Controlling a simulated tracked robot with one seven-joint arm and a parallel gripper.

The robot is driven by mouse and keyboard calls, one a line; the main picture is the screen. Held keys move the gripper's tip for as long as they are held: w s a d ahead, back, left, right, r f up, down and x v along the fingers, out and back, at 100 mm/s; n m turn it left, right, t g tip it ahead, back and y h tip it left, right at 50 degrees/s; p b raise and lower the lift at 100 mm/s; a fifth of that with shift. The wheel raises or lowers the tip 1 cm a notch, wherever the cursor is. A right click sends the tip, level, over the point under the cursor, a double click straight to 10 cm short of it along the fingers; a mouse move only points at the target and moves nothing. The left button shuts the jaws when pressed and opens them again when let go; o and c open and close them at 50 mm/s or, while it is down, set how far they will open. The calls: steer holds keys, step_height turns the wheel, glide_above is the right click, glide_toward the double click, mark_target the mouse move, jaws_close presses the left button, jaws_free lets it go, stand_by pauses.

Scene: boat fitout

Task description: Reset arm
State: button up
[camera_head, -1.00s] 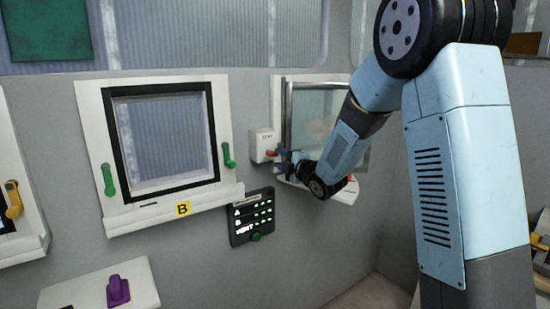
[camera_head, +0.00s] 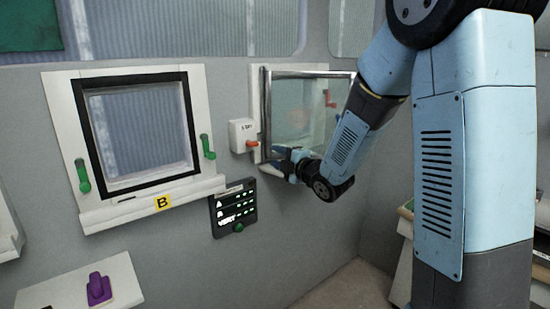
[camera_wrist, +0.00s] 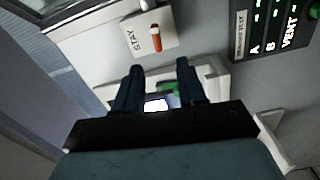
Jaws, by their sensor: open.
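My gripper (camera_head: 279,160) is in front of the lower left corner of the framed window (camera_head: 300,110) on the right, just below the white STAY box (camera_head: 242,134) with its orange lever. In the wrist view my gripper (camera_wrist: 155,70) has its two dark fingers apart, with nothing held between them. The STAY box (camera_wrist: 149,35) and its orange lever show beyond the fingertips. A white bracket with a green part (camera_wrist: 172,88) shows behind the fingers; whether they touch it I cannot tell.
Window B (camera_head: 140,140) with two green handles is to the left. A dark panel (camera_head: 233,208) marked A, B and VENT hangs below. A purple handle (camera_head: 99,288) sits on a white board at the lower left. Shelving (camera_head: 403,225) stands at the right.

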steer(key=s+d+r+m+g+h, duration=0.3)
steer(key=s+d+r+m+h, duration=0.2)
steer(key=s+d+m+h, duration=0.7)
steer(key=s+d+m+g+y, duration=0.1)
steer(key=s+m, duration=0.4)
steer(key=s, duration=0.6)
steer(key=s+d+m+g+y, duration=0.1)
steer(key=s+d+m+g, duration=0.2)
steer(key=s, duration=0.8)
steer(key=m+g, duration=0.2)
steer(key=m, duration=0.1)
steer(key=shift+s+d+f+m, duration=0.2)
steer(key=shift+d+f+m, duration=0.05)
steer(key=shift+m, duration=0.05)
